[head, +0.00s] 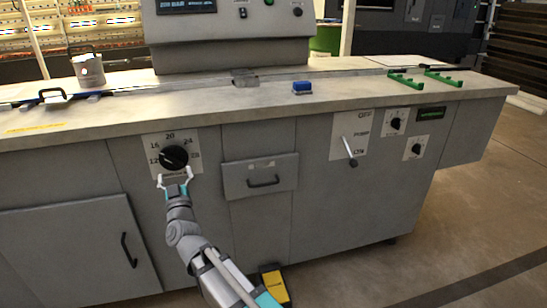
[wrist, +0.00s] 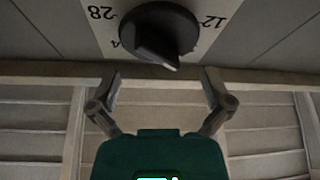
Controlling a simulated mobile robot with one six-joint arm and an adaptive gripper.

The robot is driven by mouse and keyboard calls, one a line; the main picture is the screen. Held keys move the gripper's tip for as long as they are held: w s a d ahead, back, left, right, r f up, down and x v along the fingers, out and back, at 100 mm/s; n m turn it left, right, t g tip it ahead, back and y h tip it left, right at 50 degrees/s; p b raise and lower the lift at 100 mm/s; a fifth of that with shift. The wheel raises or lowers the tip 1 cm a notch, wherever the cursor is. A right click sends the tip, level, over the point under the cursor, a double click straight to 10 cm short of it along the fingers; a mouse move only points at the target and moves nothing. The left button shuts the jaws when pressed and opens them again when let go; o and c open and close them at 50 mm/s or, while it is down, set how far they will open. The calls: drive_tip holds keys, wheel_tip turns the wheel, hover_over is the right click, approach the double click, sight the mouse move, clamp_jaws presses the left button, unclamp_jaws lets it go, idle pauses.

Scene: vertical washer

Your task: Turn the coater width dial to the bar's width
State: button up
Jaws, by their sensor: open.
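The round black dial (head: 174,157) sits on a pale plate (head: 150,143) on the machine's front. The numbers 12, 16, 20, 24 and 28 are printed around it. In the wrist view the dial (wrist: 160,32) appears upside down, with 12 at right and 28 at left. Its raised ridge slants to the lower right there; I cannot tell which number it marks. My gripper (head: 175,177) is just below the dial, open and empty. In the wrist view its fingers (wrist: 160,82) are spread beneath the dial, apart from it. I cannot make out the bar or its width for certain.
A drawer (head: 259,176) with a handle is right of the dial, and a lever (head: 349,152) and smaller knobs lie further right. A blue block (head: 302,87), green brackets (head: 407,82) and a bucket (head: 88,69) are on the worktop (head: 230,103). A cabinet door (head: 75,245) is lower left.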

drive_tip(key=b+v, duration=0.3)
drive_tip(key=v, duration=0.7)
drive_tip(key=w+d+r+n+g+y+p, duration=0.1)
drive_tip(key=w+d+r+n+g+p, duration=0.4)
drive_tip(key=p, duration=1.4)
drive_tip(key=d+r+m+g+h+p, duration=0.2)
drive_tip(key=d+r+m+g+p, duration=0.1)
drive_tip(key=d+p, duration=0.5)
drive_tip(key=s+d+r+m+g+h+p, duration=0.1)
drive_tip(key=d+r+g+p, duration=0.4)
drive_tip(key=d, duration=0.7)
drive_tip(key=shift+s+m+g+h+p, duration=0.15)
drive_tip(key=shift+m+g+h+p, duration=0.75)
drive_tip(key=shift+g+p, duration=0.5)
